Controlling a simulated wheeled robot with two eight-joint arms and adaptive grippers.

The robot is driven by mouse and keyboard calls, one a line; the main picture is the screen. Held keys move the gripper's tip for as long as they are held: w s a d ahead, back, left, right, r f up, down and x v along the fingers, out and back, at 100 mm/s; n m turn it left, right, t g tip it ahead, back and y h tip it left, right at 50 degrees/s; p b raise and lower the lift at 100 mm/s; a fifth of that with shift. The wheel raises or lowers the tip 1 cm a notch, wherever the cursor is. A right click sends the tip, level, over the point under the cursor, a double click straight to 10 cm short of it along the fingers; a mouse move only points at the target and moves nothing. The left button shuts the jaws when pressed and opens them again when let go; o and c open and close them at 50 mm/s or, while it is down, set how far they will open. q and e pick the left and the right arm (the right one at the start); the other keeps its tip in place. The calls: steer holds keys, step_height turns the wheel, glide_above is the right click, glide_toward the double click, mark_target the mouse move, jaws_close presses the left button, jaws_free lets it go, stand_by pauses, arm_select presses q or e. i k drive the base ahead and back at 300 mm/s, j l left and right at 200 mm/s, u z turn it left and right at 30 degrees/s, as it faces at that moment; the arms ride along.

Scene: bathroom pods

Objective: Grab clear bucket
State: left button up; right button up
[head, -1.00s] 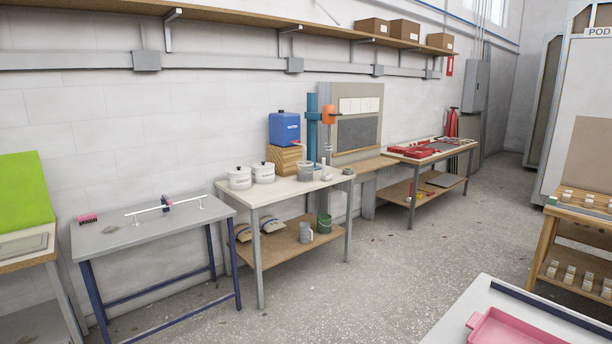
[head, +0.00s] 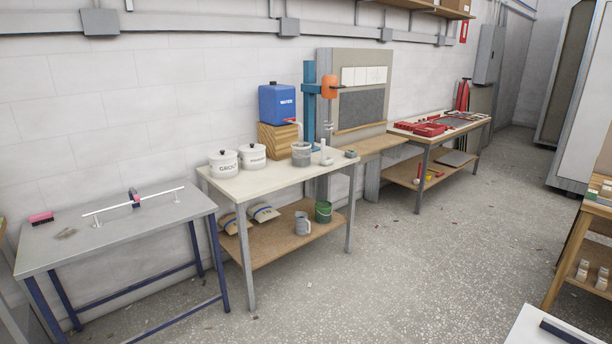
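A clear bucket (head: 301,154) with greyish walls stands on the white-topped table (head: 290,178), near its back edge. It is upright, below the mixer stand (head: 310,105) with an orange head (head: 329,88). It stands to the right of two white lidded pots, one marked GROUT (head: 223,164) and a second one (head: 253,157). A white tool (head: 325,152) stands just right of the bucket. Neither of my grippers shows in the head view.
A blue WATER tank (head: 277,103) sits on a wooden block (head: 278,139) behind the bucket. The lower shelf (head: 270,247) holds bags, a grey jug (head: 302,223) and a green bucket (head: 323,212). A grey table (head: 120,230) stands left.

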mark_target(301, 151)
steer(key=i, duration=2.9)
steer(key=j, duration=0.1)
